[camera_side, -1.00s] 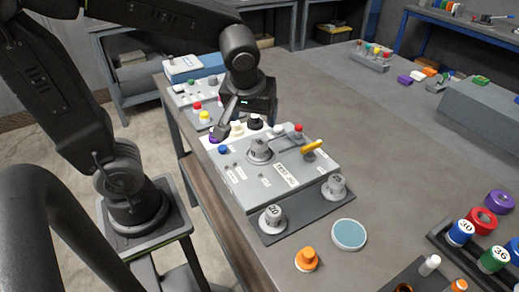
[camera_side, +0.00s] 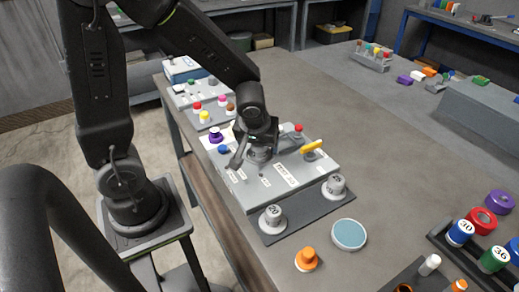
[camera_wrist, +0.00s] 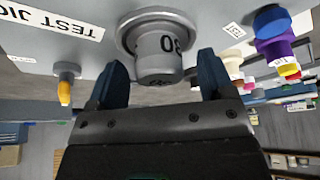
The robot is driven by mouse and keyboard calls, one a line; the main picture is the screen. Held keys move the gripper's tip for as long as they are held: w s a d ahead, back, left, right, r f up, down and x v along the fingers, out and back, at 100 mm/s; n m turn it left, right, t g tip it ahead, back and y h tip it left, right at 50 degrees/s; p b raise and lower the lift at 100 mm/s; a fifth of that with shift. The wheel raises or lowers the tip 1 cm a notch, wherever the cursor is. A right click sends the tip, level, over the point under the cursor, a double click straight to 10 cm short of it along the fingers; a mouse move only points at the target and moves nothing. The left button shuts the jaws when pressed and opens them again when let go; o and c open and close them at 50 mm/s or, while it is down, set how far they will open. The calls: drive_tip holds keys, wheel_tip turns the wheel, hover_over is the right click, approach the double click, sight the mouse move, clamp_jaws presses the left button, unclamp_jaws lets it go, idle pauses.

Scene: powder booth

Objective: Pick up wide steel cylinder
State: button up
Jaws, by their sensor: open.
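A steel cylinder (camera_side: 259,157) with a wider rim stands on the grey test jig (camera_side: 235,178). In the wrist view this cylinder (camera_wrist: 160,48) carries a dark number and lies between the two finger pads. My gripper (camera_side: 256,148) is open, pointing down over it, and partly hides it in the side view. In the wrist view the fingers (camera_wrist: 161,76) are on either side of the cylinder with gaps visible. Two more numbered steel cylinders stand on a dark plate in front of the jig, one at the left (camera_side: 272,218) and one at the right (camera_side: 335,187).
A round teal pad (camera_side: 348,234) and an orange knob (camera_side: 307,259) lie in front. The bench at right centre is clear.

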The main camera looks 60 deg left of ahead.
drive_tip(key=shift+w+a+f, duration=0.1)
drive_tip(key=shift+f, duration=0.2)
drive_tip(key=c, duration=1.2)
drive_tip(key=shift+o, duration=0.2)
drive_tip(key=shift+r, duration=0.15)
